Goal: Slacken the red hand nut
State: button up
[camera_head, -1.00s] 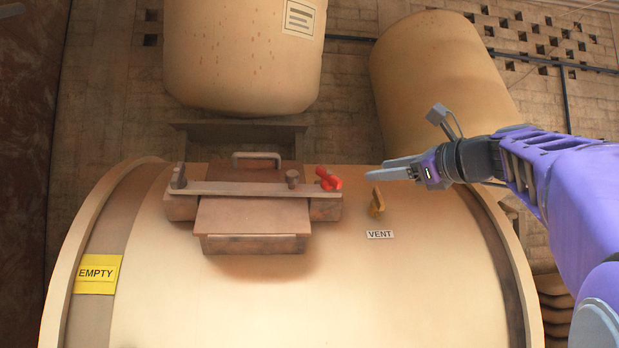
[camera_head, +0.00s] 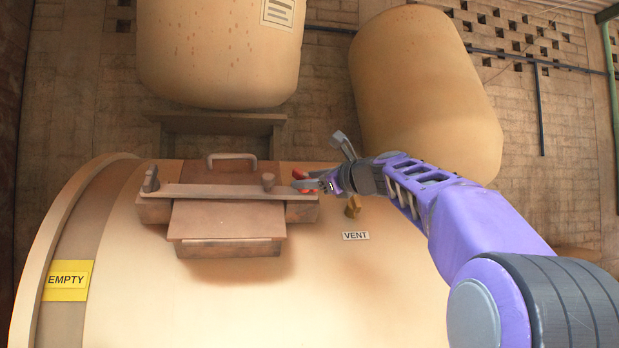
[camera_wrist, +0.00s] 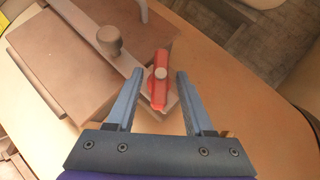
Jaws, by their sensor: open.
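The red hand nut (camera_wrist: 159,80) sits at the right end of the flat clamp bar (camera_head: 215,190) across the hatch. In the wrist view it lies between the two fingers of my gripper (camera_wrist: 157,85), with a gap on each side. My gripper is open and holds nothing. In the head view my gripper (camera_head: 310,185) is at the bar's right end and partly covers the red hand nut (camera_head: 299,175). I cannot tell from the views how deep the nut sits between the fingers.
A brown knob (camera_head: 268,181) stands on the bar left of the nut. A grey hatch handle (camera_head: 231,157) is behind the bar. An EMPTY sign (camera_head: 68,280) is at left.

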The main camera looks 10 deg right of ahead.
grip_shut()
dwell(0.3)
jog(key=shift+d+r+n+g+y+p, duration=0.1)
jog(key=shift+r+n+g+y+p, duration=0.3)
jog(key=shift+n+p, duration=0.3)
jog(key=shift+f+n+g+y, duration=0.15)
jog(key=shift+n+g+y, duration=0.35)
jog(key=shift+n+g, duration=0.3)
jog(key=shift+w+n+g+y, duration=0.1)
jog(key=shift+n+g+y, duration=0.3)
jog(key=shift+n, duration=0.6)
jog(key=shift+n+g, duration=0.3)
jog(key=shift+g, duration=0.1)
